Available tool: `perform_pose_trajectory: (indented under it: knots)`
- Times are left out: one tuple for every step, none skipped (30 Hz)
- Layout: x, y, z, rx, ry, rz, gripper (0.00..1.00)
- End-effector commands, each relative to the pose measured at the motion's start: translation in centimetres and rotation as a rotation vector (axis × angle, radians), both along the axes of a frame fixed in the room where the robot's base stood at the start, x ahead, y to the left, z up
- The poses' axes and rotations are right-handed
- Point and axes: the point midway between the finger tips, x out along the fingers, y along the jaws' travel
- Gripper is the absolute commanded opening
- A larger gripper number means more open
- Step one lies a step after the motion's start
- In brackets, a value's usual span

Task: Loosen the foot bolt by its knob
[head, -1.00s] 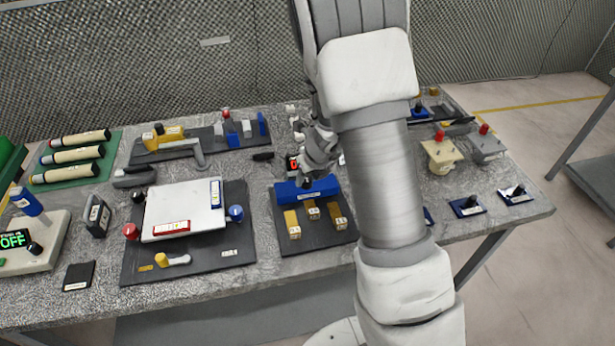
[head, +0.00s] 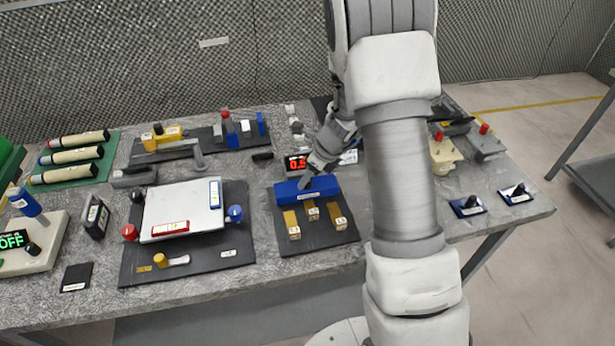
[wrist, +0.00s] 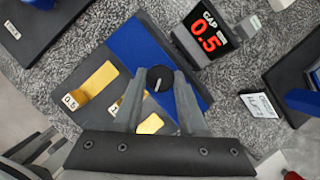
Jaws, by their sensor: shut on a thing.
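The blue block (head: 284,193) sits at the back of a dark base plate near the middle of the bench. A round black knob with a pale line across its top (wrist: 159,77) shows over the block in the wrist view. My gripper (wrist: 161,82) is shut on this knob, one finger on each side of it. In the head view my gripper (head: 308,180) reaches down to the block from behind and hides the knob. The bolt below the knob is hidden. The blue block also shows in the wrist view (wrist: 137,46).
Yellow labelled pieces (head: 291,221) lie in front of the block. A red-lit display reading GAP 0.5 (wrist: 205,32) stands close behind it. A plate fixture (head: 185,212) is to the left. Black-knobbed units (head: 467,206) are to the right.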

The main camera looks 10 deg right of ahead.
Motion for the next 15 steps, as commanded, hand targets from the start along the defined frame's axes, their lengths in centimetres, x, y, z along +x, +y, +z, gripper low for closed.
perform_pose_trajectory:
  knots:
    - [0.06,-0.12,0.0,0.001,0.001,0.042,0.0]
    - [0.07,-0.17,0.0,-0.001,0.001,0.07,0.0]
    - [0.1,-0.16,0.03,0.0,0.0,0.108,0.0]
    - [0.13,-0.18,0.04,0.0,0.0,0.137,0.0]
    - [0.13,-0.17,0.04,0.0,0.0,0.167,0.0]
    - [0.15,-0.21,0.03,0.0,0.0,0.204,0.0]
    - [0.18,-0.19,0.03,0.001,0.001,0.233,0.0]
    - [0.17,-0.2,0.01,0.001,0.001,0.261,0.0]
    - [0.2,-0.18,0.03,0.0,0.0,0.3,0.0]
    - [0.24,-0.2,0.04,0.0,0.0,0.329,0.0]
    - [0.24,-0.23,0.04,-0.001,-0.001,0.357,0.0]
    - [0.25,-0.26,0.02,0.0,0.001,0.395,0.0]
    - [0.29,-0.27,0.02,0.0,0.0,0.423,0.0]
    - [0.27,-0.26,0.0,0.001,0.001,0.452,0.0]
    - [0.33,-0.25,0.02,0.0,0.0,0.49,0.0]
